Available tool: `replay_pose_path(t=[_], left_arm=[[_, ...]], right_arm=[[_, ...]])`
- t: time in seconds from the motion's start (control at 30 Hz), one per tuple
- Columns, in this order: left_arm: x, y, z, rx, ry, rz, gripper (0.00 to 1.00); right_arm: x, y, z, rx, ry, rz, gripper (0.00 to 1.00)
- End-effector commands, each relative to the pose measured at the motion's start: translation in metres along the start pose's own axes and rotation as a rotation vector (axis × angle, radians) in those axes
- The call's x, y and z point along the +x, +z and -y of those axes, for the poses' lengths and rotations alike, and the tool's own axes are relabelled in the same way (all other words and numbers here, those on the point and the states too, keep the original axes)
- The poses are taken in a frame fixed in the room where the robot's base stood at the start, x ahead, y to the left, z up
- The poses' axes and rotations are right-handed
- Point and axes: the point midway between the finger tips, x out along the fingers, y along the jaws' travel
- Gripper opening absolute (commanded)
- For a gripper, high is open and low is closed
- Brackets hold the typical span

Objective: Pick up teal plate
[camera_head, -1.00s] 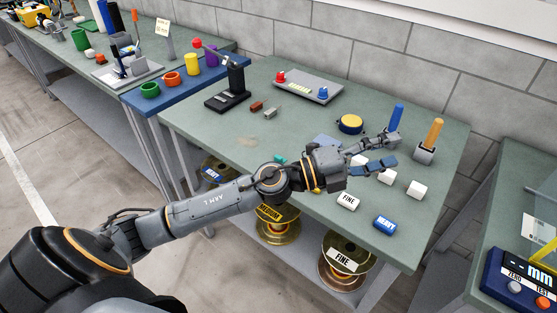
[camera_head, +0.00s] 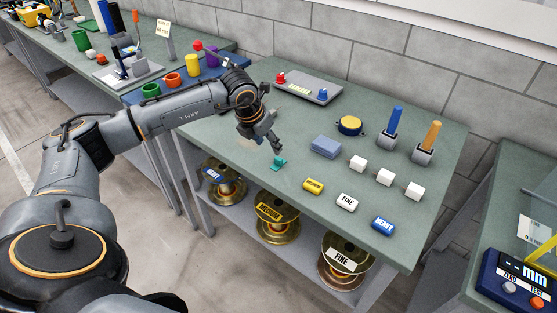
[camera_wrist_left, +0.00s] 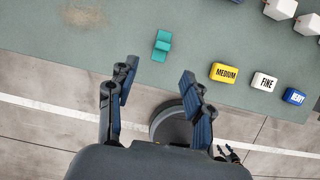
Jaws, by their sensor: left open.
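The teal plate (camera_head: 279,163) is a small teal piece lying near the front edge of the green table (camera_head: 225,150). In the left wrist view the teal plate (camera_wrist_left: 162,45) lies ahead of the fingers, near the table edge. My left gripper (camera_head: 273,147) points down just above and behind the teal plate in the head view. In the left wrist view my left gripper (camera_wrist_left: 158,85) has its two fingers wide apart with nothing between them.
A yellow MEDIUM block (camera_head: 314,186), a white FINE block (camera_head: 346,202) and a blue HEAVY block (camera_head: 383,225) lie along the front edge. A blue-grey block (camera_head: 326,146) and white cubes (camera_head: 357,163) stand behind them. Labelled spools (camera_head: 277,215) sit on the shelf below.

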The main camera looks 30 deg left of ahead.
Motion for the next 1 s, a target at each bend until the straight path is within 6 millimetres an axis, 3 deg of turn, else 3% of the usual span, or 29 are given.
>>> replay_pose_path(t=[0.13,0.43,0.7,1.0], left_arm=[[0.024,0.001,0.001,0.001,-0.003,-0.002,0.51],[0.046,0.004,0.003,0.001,-0.004,0.000,0.51],[0.082,0.007,0.004,0.000,-0.004,0.000,0.51],[0.090,0.007,0.004,0.003,-0.003,0.002,0.51]], right_arm=[[-0.008,-0.001,0.000,0.000,0.000,0.000,0.51],[-0.019,-0.002,0.000,0.000,0.000,0.000,0.51],[-0.034,-0.003,0.000,-0.001,-0.001,0.001,0.51],[-0.034,-0.003,0.000,-0.001,-0.001,0.000,0.51]])
